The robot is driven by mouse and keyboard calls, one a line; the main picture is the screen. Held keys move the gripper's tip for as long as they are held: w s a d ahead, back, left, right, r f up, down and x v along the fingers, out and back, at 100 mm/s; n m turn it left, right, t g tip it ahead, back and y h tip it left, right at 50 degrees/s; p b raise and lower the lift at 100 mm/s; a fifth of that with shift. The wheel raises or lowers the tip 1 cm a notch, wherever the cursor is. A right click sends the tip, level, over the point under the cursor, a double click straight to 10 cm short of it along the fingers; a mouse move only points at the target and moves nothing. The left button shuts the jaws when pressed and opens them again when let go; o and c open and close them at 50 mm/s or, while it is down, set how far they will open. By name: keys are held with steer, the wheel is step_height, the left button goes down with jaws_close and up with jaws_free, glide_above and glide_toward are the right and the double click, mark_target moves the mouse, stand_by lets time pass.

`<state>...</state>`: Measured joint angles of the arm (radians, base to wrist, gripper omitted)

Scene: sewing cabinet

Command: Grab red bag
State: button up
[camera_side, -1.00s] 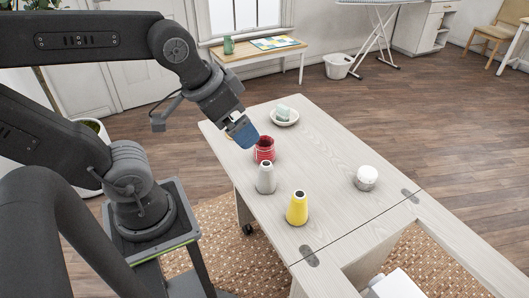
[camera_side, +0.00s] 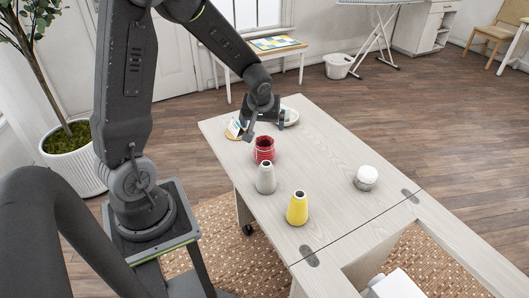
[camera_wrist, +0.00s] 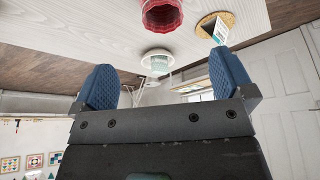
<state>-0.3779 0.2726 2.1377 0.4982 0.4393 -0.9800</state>
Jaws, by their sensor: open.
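The red bag (camera_side: 264,149) stands upright on the pale wooden cabinet top, near its far left part. It also shows at the top edge of the wrist view (camera_wrist: 162,14), partly cut off, with its open mouth in sight. My gripper (camera_side: 265,124) is above the cabinet top, just beyond the bag in the side view and apart from it. In the wrist view my gripper (camera_wrist: 165,78) has its two blue fingers wide apart with nothing between them.
A grey cone (camera_side: 265,180) and a yellow cone (camera_side: 297,209) stand in front of the bag. A white dish (camera_wrist: 157,55) and a small wooden round (camera_wrist: 204,27) bearing a pale item lie close by.

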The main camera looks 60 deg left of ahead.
glide_toward(265, 142)
step_height(265, 142, down, 2)
steer(key=d, duration=0.2)
steer(key=shift+s+a+x, duration=0.15)
steer(key=shift+a+x, duration=0.1)
steer(key=shift+x, duration=1.15)
steer(key=shift+s+a+x, duration=0.1)
steer(key=shift+a+x, duration=0.1)
steer(key=shift+x, duration=1.15)
steer(key=shift+r, duration=0.1)
steer(key=c, duration=1)
steer(key=shift+r, duration=0.1)
